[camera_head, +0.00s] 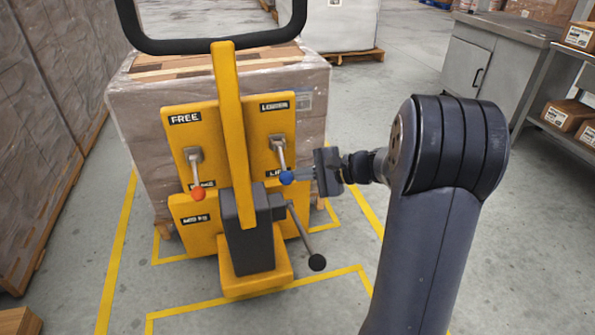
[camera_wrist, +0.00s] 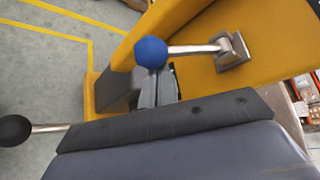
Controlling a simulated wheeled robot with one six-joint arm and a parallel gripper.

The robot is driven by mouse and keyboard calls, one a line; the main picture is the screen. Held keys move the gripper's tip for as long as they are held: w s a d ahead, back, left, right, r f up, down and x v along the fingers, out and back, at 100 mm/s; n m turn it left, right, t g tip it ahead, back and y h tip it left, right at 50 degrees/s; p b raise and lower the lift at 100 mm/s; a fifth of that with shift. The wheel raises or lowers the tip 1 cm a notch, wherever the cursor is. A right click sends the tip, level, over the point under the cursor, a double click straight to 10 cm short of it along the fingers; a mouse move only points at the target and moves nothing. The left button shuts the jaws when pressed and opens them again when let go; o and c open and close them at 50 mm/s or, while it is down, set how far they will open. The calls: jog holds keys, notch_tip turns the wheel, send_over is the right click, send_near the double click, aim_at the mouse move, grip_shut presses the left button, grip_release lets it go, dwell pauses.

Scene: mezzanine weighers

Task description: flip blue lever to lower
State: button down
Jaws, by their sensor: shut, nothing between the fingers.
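The blue lever has a round blue knob (camera_head: 286,177) on a metal stem hinged to a yellow panel (camera_head: 262,130). Its knob hangs down by the lower label, partly hidden and seeming to start with "LI"; the upper label reads "LOWER". My gripper (camera_head: 308,174) is just right of the blue knob, shut and empty. In the wrist view the blue knob (camera_wrist: 151,51) is close beyond the grey fingers (camera_wrist: 158,88), its stem running right to its bracket. I cannot tell whether fingers and knob touch.
A red-knobbed lever (camera_head: 198,194) sits on the left, under "FREE". A yellow upright (camera_head: 230,110) stands between the levers. A black-knobbed handle (camera_head: 317,262) sticks out below my gripper. A wrapped pallet load (camera_head: 140,105) stands behind.

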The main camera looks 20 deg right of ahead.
jog(key=shift+r+m+g+p, duration=0.75)
jog(key=shift+r+p, duration=0.55)
jog(key=shift+p, duration=2.45)
notch_tip(320, 180, up, 6)
jog(key=m+g+h+p, duration=0.1)
jog(key=m+g+p, duration=0.4)
jog(key=p, duration=1.4)
send_over(290, 174)
jog(key=d, duration=0.2)
jog(key=shift+w+d+n+g, duration=0.1)
jog(key=shift+w+n+g, duration=0.15)
jog(key=shift+n, duration=0.2)
jog(key=shift+r, duration=0.15)
jog(key=f, duration=0.1)
jog(key=d+f+b, duration=0.1)
jog(key=f+b, duration=0.1)
jog(key=f, duration=0.1)
jog(key=shift+s+d+f, duration=0.1)
jog(key=shift+s+d, duration=0.15)
jog(key=shift+d, duration=0.15)
jog(key=v, duration=0.9)
jog(key=shift+w+r, duration=0.55)
jog(key=shift+w, duration=0.05)
